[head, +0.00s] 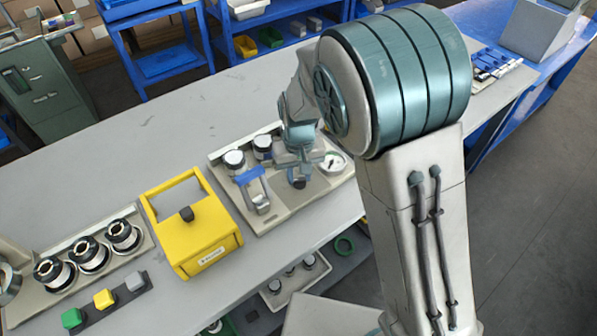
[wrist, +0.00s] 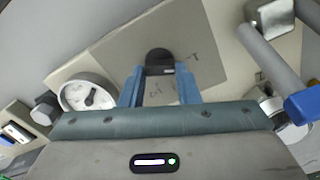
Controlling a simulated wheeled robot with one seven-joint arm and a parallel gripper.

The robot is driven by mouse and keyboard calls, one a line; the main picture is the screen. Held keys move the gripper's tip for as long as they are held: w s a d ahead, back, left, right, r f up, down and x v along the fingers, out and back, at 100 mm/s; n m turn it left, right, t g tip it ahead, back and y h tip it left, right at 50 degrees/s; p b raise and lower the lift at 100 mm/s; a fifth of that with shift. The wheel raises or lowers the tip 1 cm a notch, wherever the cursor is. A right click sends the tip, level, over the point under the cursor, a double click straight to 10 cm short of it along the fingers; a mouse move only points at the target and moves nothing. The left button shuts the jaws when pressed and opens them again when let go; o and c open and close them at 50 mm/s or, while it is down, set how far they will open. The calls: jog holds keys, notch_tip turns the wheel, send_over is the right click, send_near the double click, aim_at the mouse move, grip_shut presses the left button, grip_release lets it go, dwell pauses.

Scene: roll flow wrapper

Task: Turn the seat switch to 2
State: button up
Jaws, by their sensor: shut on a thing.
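The seat switch appears as a black knob (wrist: 159,56) on a flat grey-beige plate (wrist: 115,50) in the wrist view. My gripper (wrist: 160,80) reaches over the plate, and its two blue fingers are shut on the knob, one on each side. Small dark marks show on the plate beside the knob, too small to read, so I cannot tell which position it points to. In the head view my gripper (head: 298,176) is over the right part of the beige unit (head: 278,218), and the dark knob is mostly hidden below it.
A round white dial (head: 334,162) is close on the right of my gripper. A blue-handled lever (head: 249,176) and black-topped posts (head: 235,160) stand on its left. A yellow box (head: 205,236) is farther left. The grey table (head: 110,160) behind is clear.

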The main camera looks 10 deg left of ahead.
jog(key=shift+d+m+p, duration=0.1)
jog(key=shift+m+p, duration=0.8)
jog(key=shift+m, duration=2.1)
jog(key=shift+w, duration=0.1)
jog(key=o, duration=1)
jog(key=shift+r, duration=0.1)
notch_tip(320, 180, up, 14)
jog(key=shift+f, duration=0.15)
